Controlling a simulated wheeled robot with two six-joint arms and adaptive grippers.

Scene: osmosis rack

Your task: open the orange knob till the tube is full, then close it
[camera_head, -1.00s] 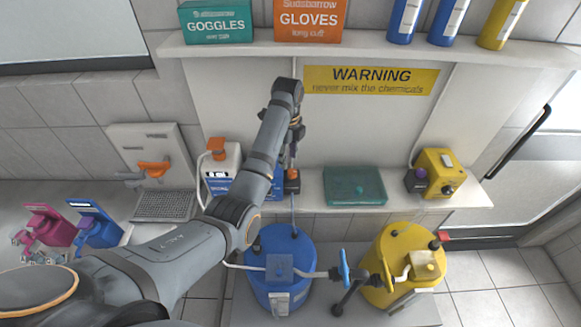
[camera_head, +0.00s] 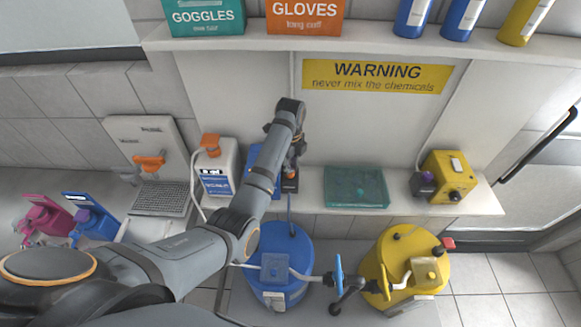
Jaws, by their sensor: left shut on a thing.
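My left gripper (camera_head: 291,172) comes in from the left and points down over the shelf. It is shut on the small orange knob (camera_head: 292,174) beside a blue box-like device (camera_head: 261,160). The gripper and forearm hide much of the knob and device. A thin tube (camera_head: 290,207) runs from there down towards the blue barrel (camera_head: 297,239). I cannot tell how full the tube is, nor how far the knob is turned. My right gripper is not in view.
A yellow device (camera_head: 449,176) with a purple knob and a teal box (camera_head: 356,188) stand on the shelf. A white orange-capped canister (camera_head: 214,172) is left of my forearm. A yellow barrel (camera_head: 405,262) stands below. Another orange handle (camera_head: 148,162) is on the left panel.

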